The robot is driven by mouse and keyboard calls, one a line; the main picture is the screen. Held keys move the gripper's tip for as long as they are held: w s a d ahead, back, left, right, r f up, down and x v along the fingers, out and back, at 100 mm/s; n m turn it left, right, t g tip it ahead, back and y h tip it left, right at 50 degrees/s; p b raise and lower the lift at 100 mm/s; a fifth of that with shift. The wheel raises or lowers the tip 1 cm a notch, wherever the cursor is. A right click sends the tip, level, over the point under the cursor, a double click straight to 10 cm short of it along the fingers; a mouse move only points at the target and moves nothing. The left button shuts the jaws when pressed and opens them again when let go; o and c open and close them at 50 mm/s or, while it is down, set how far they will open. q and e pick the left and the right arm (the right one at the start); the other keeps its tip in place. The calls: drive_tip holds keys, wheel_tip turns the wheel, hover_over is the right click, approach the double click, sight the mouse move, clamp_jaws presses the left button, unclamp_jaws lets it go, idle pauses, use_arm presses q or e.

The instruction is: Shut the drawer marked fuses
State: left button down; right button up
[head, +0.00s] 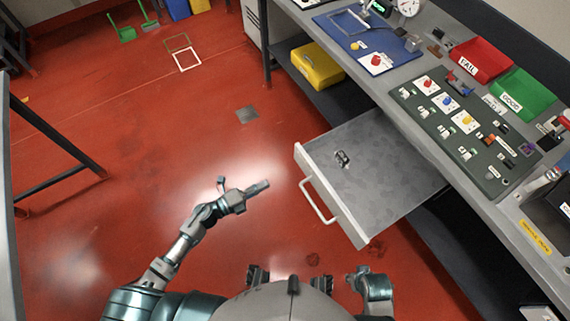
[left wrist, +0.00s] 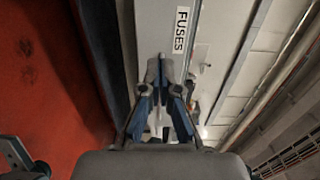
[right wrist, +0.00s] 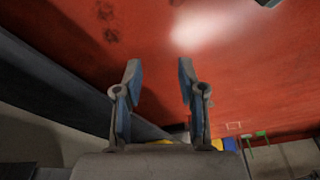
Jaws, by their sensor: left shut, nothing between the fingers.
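The drawer (head: 385,195) stands pulled out from under the workbench on the right in the head view. Its light front panel carries a pale bar handle (head: 317,203). The FUSES label (left wrist: 181,30) shows on that front in the left wrist view. A small dark object (head: 342,158) lies inside the drawer. My left gripper (head: 266,185) is shut and empty, in front of the drawer front and apart from it in the head view. Its fingertips also show in the left wrist view (left wrist: 166,62), pointing towards the front. My right gripper (right wrist: 160,72) is open and empty above the red floor.
The workbench (head: 400,75) carries a component board (head: 465,140), a red bin (head: 482,60) and a green bin (head: 522,95). A yellow bin (head: 318,65) sits on the lower shelf behind the drawer.

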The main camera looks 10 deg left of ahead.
sight(302, 163)
use_arm(q)
drive_tip(key=x, duration=1.2)
drive_tip(key=shift+w+d, duration=0.2)
drive_tip(key=shift+w, duration=0.05)
drive_tip(key=shift+w+d, duration=0.3)
drive_tip(key=shift+d, duration=0.15)
drive_tip(key=shift+r, duration=0.1)
use_arm(e)
drive_tip(key=shift+v, duration=1.05)
use_arm(q)
drive_tip(key=shift+a, duration=0.15)
use_arm(e)
drive_tip(key=shift+s+a, duration=0.1)
drive_tip(key=shift+a, duration=0.1)
